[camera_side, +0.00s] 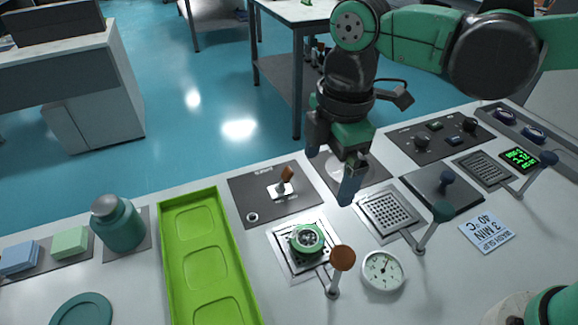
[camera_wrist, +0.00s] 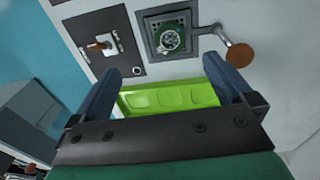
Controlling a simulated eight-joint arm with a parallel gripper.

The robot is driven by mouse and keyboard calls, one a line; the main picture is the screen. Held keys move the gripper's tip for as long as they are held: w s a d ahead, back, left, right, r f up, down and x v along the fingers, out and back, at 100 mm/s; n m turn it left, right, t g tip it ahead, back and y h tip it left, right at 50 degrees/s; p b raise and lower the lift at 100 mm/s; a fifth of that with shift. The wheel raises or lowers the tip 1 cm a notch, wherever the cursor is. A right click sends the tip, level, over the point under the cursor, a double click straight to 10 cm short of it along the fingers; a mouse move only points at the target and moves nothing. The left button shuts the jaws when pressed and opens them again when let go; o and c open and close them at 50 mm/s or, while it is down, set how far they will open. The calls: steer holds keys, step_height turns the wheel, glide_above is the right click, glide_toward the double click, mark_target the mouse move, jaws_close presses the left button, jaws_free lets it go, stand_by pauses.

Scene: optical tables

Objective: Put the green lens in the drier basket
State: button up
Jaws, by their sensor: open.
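The green lens (camera_side: 306,239), a round piece with a green rim, sits in a square metal fixture (camera_side: 282,260) on the bench; it also shows in the wrist view (camera_wrist: 172,40). My gripper (camera_side: 332,168) is open and empty above the bench, up and to the right of the lens. In the wrist view, my gripper (camera_wrist: 163,72) has its fingers spread, with the lens beyond them. Two perforated metal grids show, a nearer one (camera_side: 389,212) and a farther one (camera_side: 485,169); I cannot tell which is the drier basket.
A lime-green tray (camera_side: 170,260) with shallow recesses lies left of the lens. A brown-knobbed lever (camera_side: 342,260) and a round dial (camera_side: 383,270) stand close to the fixture. A toggle switch panel (camera_side: 255,209) lies behind it. A teal jar (camera_side: 118,226) stands at left.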

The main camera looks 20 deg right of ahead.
steer(key=s+d+m+t, duration=0.2)
steer(key=d+m+t, duration=0.4)
steer(key=d+m, duration=1)
steer(key=shift+s+d+m+t, duration=0.15)
steer(key=shift+d+m+t, duration=0.15)
steer(key=shift+m, duration=0.7)
